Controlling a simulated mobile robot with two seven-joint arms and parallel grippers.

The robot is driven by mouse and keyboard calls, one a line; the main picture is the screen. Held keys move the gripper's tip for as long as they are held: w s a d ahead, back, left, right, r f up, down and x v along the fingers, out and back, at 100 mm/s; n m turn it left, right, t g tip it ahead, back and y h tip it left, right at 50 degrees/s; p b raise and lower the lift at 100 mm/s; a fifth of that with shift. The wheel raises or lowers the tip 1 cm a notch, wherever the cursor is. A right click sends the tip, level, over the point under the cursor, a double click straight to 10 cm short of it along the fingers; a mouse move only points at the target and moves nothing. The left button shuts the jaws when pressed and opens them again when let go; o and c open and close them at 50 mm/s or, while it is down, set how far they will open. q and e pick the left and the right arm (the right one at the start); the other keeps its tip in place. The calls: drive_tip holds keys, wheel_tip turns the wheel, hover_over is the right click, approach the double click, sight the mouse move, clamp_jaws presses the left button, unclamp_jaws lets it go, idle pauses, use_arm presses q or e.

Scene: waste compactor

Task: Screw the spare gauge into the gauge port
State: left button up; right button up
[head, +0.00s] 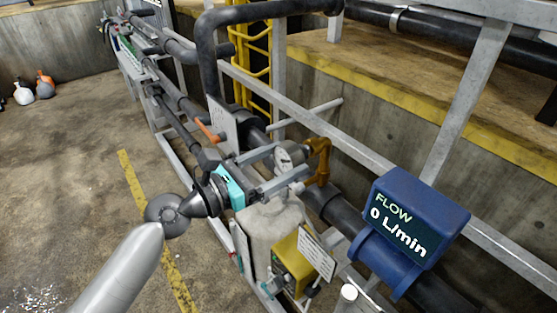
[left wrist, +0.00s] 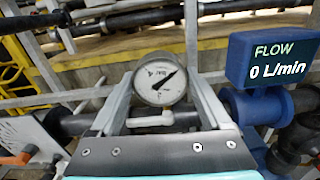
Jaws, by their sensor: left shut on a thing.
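The spare gauge (head: 284,160), a round white dial in a grey case, sits between the fingers of my left gripper (head: 288,165). My left gripper has a teal body and is shut on the gauge. In the left wrist view the dial of the gauge (left wrist: 160,82) faces the camera, between the two fingertips (left wrist: 160,75). A pale fitting (left wrist: 150,121) shows just below the dial; whether it belongs to the gauge or the port is unclear. I cannot make out the gauge port for certain or whether the gauge touches it. My right gripper is not in view.
A brass-coloured pipe fitting (head: 320,160) stands just right of the gauge. A grey tank (head: 268,232) and a yellow box (head: 291,268) lie below. A blue flow meter (head: 408,225) reads 0 L/min. Grey rails and dark pipes run behind; open floor lies left.

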use_arm(q)
drive_tip(key=shift+w+d, duration=0.15)
drive_tip(key=shift+d, duration=0.1)
drive_tip(key=shift+p, duration=0.6)
idle(0.9)
drive_tip(key=shift+w+d, duration=0.15)
idle(0.4)
drive_tip(key=o, duration=1)
drive_tip(key=c, duration=0.9)
drive_tip(key=shift+o, duration=0.2)
drive_tip(key=m+b, duration=0.2)
drive_tip(key=m, duration=0.2)
drive_tip(key=shift+f, duration=0.1)
drive_tip(key=shift+m, duration=0.6)
